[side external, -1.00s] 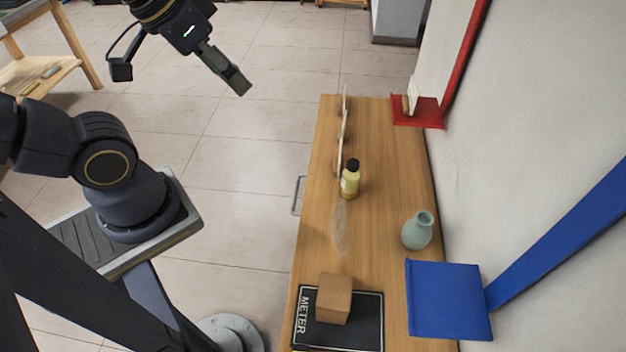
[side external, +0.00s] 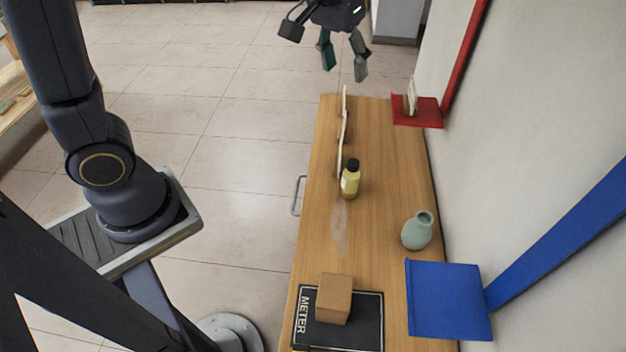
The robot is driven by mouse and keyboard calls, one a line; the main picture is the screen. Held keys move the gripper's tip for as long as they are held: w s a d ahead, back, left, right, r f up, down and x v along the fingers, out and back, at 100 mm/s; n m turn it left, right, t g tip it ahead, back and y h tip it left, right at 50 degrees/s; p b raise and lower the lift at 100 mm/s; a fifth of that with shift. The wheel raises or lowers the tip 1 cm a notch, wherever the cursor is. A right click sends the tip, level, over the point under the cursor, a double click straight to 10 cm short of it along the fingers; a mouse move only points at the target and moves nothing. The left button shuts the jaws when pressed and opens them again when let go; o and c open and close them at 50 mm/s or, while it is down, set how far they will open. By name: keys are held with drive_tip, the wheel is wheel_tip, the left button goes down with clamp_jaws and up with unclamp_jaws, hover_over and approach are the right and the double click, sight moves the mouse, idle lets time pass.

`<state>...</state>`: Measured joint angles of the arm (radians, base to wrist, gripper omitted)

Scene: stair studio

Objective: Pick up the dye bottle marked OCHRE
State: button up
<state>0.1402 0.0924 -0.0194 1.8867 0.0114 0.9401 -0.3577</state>
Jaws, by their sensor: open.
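A small bottle (side external: 350,181) with a black cap and yellow contents stands upright on the wooden table, right beside thin upright panels. Any marking on its label is too small to read. My gripper (side external: 344,75) is open and empty. It hangs in the air at the top of the view, around the table's far end and apart from the bottle.
Thin pale panels (side external: 342,140) stand in a line along the table (side external: 385,170). A grey-green vase (side external: 416,232) stands at the right. A brown block (side external: 334,298) sits on a black METER mat (side external: 369,325). Blue (side external: 449,300) and red (side external: 430,113) shelves jut by the wall.

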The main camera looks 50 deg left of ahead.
drive_tip(key=g, duration=0.2)
hover_over(352, 173)
drive_tip(key=w, duration=0.1)
wheel_tip(352, 173, down, 9)
drive_tip(key=shift+m+g, duration=0.3)
drive_tip(key=shift+m, duration=0.1)
drive_tip(key=f, duration=1.2)
drive_tip(key=shift+s+a, duration=0.2)
drive_tip(key=f, duration=0.6)
drive_tip(key=shift+w+a, duration=0.15)
drive_tip(key=shift+a, duration=0.05)
drive_tip(key=shift+r, duration=0.1)
drive_tip(key=c, duration=1)
drive_tip(key=shift+c, duration=0.2)
